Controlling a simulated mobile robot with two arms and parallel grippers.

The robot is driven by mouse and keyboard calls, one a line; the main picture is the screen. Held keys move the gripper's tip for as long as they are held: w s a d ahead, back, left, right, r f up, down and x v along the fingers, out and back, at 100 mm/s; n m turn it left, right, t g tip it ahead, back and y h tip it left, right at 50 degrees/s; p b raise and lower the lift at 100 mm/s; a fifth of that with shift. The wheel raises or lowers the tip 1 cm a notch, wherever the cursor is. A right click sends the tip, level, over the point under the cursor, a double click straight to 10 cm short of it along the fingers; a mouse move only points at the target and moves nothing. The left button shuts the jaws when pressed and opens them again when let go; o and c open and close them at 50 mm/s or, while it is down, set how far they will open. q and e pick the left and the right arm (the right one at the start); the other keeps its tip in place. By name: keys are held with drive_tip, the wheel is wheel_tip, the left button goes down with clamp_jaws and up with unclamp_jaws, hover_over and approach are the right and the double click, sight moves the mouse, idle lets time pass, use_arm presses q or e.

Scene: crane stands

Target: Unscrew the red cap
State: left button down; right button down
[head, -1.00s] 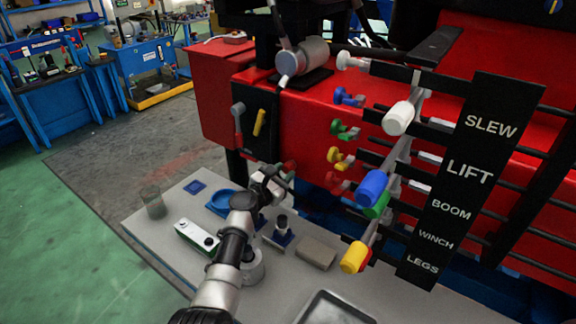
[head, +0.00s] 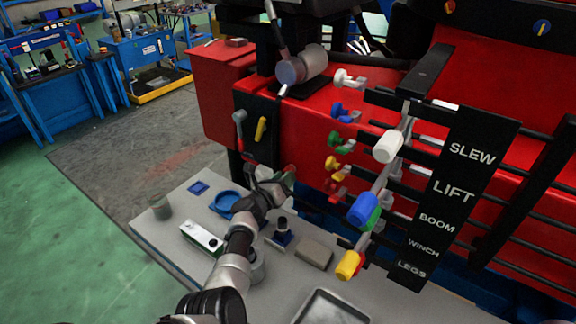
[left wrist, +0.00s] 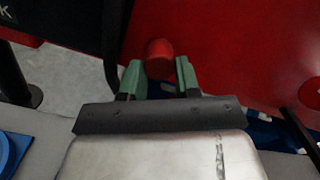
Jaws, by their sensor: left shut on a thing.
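The red cap (left wrist: 159,58) shows in the left wrist view between the two green fingers of my left gripper (left wrist: 159,76), in front of a red panel. The gripper is shut on it. In the head view my left gripper (head: 287,180) is at the front of the red machine, above the back of the grey table. There the gripper mostly hides the cap. My right gripper is in neither view.
The grey table (head: 285,290) holds a blue ring dish (head: 226,203), a grey block (head: 314,252) and a tray (head: 333,308). Coloured levers, a blue knob (head: 363,209) and a labelled black board (head: 455,190) stand right of the gripper. Open floor lies left.

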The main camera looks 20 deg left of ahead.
use_arm(q)
drive_tip(key=shift+s+d+f+n, duration=0.15)
drive_tip(key=shift+s+f+n, duration=0.1)
drive_tip(key=shift+f+n, duration=0.35)
drive_tip(key=c, duration=1.2)
unclamp_jaws()
drive_tip(key=shift+f, duration=0.1)
drive_tip(key=shift+c, duration=0.2)
drive_tip(key=shift+o, duration=1.1)
drive_tip(key=shift+w+f, duration=0.1)
drive_tip(key=o, duration=0.3)
drive_tip(key=shift+w+f, duration=0.1)
drive_tip(key=shift+w, duration=0.3)
drive_tip(key=shift+s+r, duration=0.2)
drive_tip(key=shift+r, duration=0.15)
drive_tip(key=shift+c, duration=0.8)
drive_tip(key=shift+w, duration=0.1)
